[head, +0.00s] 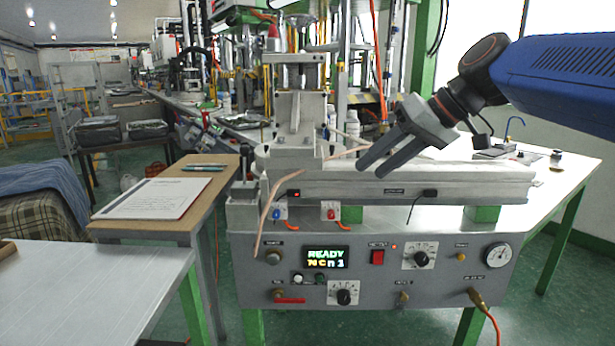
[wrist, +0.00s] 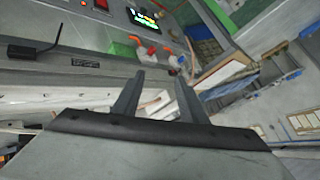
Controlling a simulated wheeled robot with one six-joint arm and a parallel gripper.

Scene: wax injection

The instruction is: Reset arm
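The machine's front panel (head: 385,262) carries a display (head: 327,258) that reads "READY" with a second line below. The display also shows in the wrist view (wrist: 142,17). Whether the fingers touch the machine cannot be told.
A wooden side table (head: 150,228) at left holds a clipboard with paper (head: 152,197) and pens (head: 204,166). A thin tan hose (head: 262,222) hangs over the machine's front.

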